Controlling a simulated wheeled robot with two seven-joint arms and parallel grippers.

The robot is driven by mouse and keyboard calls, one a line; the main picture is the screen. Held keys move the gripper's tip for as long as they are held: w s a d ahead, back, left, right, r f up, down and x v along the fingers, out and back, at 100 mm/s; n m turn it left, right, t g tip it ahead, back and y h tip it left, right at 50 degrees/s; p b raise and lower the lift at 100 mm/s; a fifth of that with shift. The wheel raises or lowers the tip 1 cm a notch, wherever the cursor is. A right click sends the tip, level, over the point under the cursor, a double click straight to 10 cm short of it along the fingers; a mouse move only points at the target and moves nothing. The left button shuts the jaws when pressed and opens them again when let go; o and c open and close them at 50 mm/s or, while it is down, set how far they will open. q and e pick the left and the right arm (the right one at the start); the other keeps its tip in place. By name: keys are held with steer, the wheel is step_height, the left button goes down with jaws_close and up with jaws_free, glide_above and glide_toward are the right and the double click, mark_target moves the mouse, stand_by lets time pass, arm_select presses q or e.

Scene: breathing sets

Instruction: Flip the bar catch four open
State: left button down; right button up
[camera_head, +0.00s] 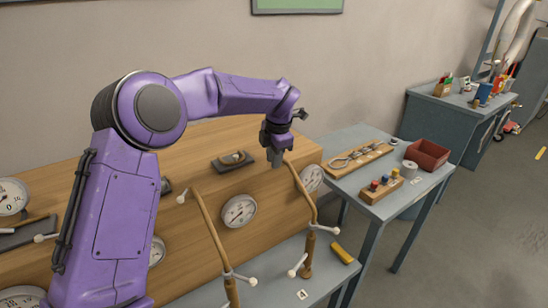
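A long wooden case (200,262) carries several round gauges, dark fittings and brown tubes. I see no readable number that marks bar catch four, so I cannot tell which fitting it is. My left gripper (275,160) points down near the right end of the case, right of that plate and close to the upper end of a curved brown tube (300,186). Its fingers look close together, but the gap is too small to judge. My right gripper is not in view.
A gauge (240,211) sits on the front face. A second brown tube (211,232) with white knobs stands left. A yellow piece (342,253) lies on the grey bench. Right, a side table (372,204) holds a red bin (427,155). Floor beyond is clear.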

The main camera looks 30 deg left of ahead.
arm_select(q)
steer(key=shift+w+d+f+n+p, duration=0.1)
steer(key=shift+w+d+n+p, duration=0.25)
steer(key=shift+n, duration=0.65)
steer(key=c, duration=1.1)
jaws_free()
steer(key=shift+o, duration=0.4)
steer(key=shift+w+f, duration=0.1)
steer(key=shift+w, duration=0.1)
step_height(320, 180, up, 10)
steer(key=d, duration=0.2)
steer(key=shift+s+b, duration=0.3)
steer(key=shift+b, duration=0.1)
